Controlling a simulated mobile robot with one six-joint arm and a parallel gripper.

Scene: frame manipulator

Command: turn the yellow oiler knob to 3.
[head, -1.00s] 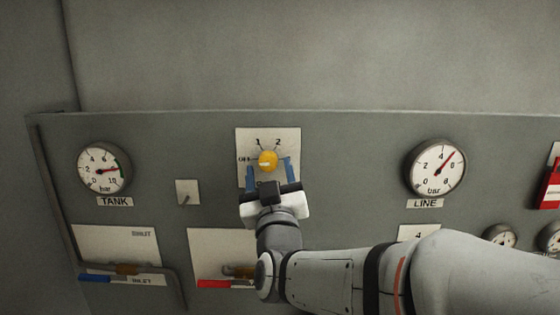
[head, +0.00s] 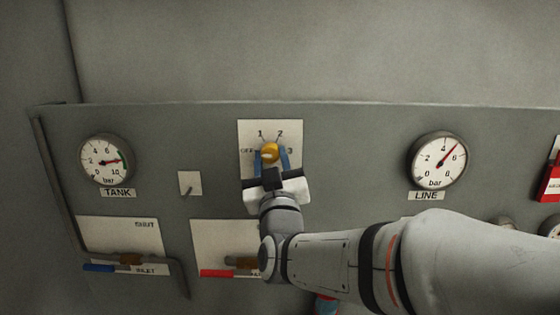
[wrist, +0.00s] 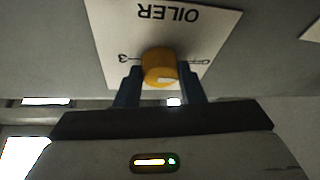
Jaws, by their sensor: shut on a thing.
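The yellow oiler knob (head: 270,153) sits on a white plate (head: 252,131) marked OFF, 1, 2 and 3. Its pale mark points left towards OFF. The fingers flank the knob in the wrist view too (wrist: 160,76). The gripper hides the plate's lower part.
A TANK gauge (head: 105,159) is at left and a LINE gauge (head: 438,160) at right. A small toggle switch (head: 189,185) is left of the oiler plate. Blue (head: 98,268) and red (head: 217,273) lever handles lie below.

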